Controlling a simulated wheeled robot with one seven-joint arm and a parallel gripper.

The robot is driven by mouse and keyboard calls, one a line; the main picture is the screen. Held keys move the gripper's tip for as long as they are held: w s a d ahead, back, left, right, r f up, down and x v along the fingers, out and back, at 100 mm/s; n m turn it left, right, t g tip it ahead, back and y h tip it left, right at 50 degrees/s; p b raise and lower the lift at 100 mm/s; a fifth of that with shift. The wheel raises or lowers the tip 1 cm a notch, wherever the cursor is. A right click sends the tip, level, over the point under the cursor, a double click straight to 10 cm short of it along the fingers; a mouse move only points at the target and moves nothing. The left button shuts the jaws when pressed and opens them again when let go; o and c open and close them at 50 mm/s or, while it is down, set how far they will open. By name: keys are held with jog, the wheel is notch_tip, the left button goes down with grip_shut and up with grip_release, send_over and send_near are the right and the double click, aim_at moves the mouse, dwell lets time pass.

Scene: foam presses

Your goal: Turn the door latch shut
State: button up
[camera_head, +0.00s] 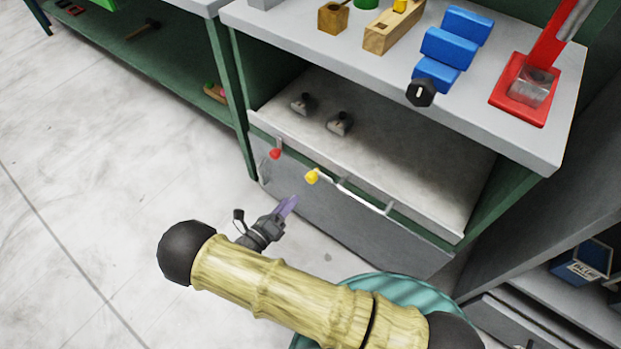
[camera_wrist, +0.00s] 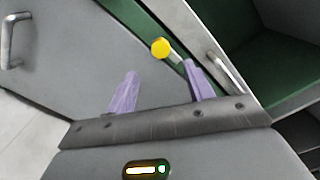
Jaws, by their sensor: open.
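A grey door panel (camera_head: 335,218) closes the lower front of the green bench; it also shows in the wrist view (camera_wrist: 85,65). A yellow knob (camera_head: 312,176) sits on a short metal stem near the panel's top edge. I cannot tell for certain whether this is the latch. In the wrist view the yellow knob (camera_wrist: 160,48) lies just beyond the gap between the fingers, with its stem running toward the right finger. My gripper (camera_head: 287,204) is in front of the panel, below the knob. Its purple fingers (camera_wrist: 161,69) are apart and empty.
A red knob (camera_head: 275,153) sits left of the yellow one. A bar handle (camera_head: 365,196) is to the right. Small metal parts (camera_head: 339,124) lie on the open shelf above. Blue blocks (camera_head: 450,45) and a red press (camera_head: 530,85) stand on the benchtop. Floor at left is clear.

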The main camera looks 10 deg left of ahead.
aim_at(308, 180)
jog(key=b+x, duration=0.2)
jog(key=x, duration=0.9)
jog(key=shift+w, duration=0.15)
jog(key=c, duration=1)
